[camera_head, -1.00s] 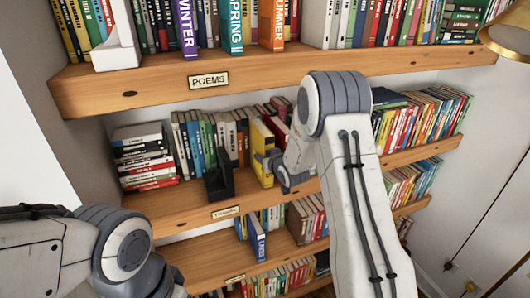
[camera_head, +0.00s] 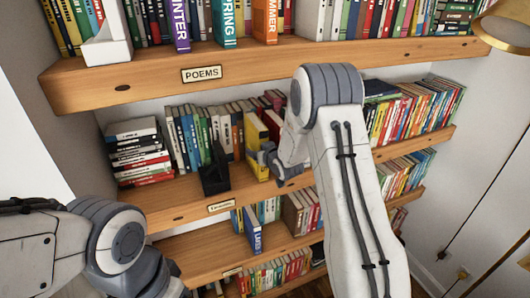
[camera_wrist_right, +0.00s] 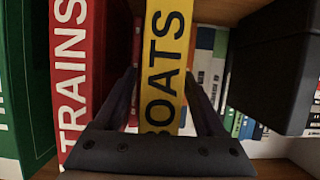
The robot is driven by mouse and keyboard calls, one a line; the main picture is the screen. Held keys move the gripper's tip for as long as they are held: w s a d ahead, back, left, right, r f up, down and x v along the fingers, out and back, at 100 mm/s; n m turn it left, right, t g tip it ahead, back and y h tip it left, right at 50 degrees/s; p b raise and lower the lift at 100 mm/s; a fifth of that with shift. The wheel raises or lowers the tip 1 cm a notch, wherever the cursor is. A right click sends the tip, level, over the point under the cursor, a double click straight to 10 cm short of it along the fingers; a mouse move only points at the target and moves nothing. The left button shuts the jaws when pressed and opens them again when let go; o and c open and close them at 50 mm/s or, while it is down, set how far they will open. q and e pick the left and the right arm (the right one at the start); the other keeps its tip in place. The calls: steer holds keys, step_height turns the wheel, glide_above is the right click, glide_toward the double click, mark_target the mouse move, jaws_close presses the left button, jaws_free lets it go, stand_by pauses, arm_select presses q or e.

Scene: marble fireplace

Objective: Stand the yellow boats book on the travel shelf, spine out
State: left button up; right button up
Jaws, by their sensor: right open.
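The yellow boats book (camera_head: 257,142) stands upright on the middle shelf (camera_head: 172,212), whose small label is too blurred to read surely. Its spine, lettered BOATS, faces out in the right wrist view (camera_wrist_right: 167,50). My right gripper (camera_head: 272,160) is at the front of this book. In the right wrist view my right gripper (camera_wrist_right: 161,85) is open, with one finger on each side of the spine; contact cannot be told. A black bookend (camera_head: 213,172) stands left of the book in the head view. My left arm shows at lower left, its fingers out of view.
A red TRAINS book (camera_wrist_right: 75,75) stands close beside the yellow book. Several books stand to the left, beside a flat stack (camera_head: 138,150). The POEMS shelf (camera_head: 130,85) overhangs above. A blue book (camera_head: 252,230) juts out on the shelf below.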

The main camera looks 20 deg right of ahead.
steer(key=b+v, duration=0.4)
steer(key=v, duration=0.8)
steer(key=s+a+f+n+g+y, duration=0.1)
steer(key=s+a+f+n+g, duration=0.2)
steer(key=s+a+g, duration=0.8)
steer(key=s+a+n+g, duration=0.1)
steer(key=s+a, duration=0.3)
steer(key=s, duration=0.8)
steer(key=s+a+n+g, duration=0.1)
steer(key=s+a+n, duration=0.2)
steer(key=s, duration=0.9)
steer(key=shift+a+g, duration=0.3)
steer(key=shift+a, duration=0.9)
steer(key=shift+f, duration=0.1)
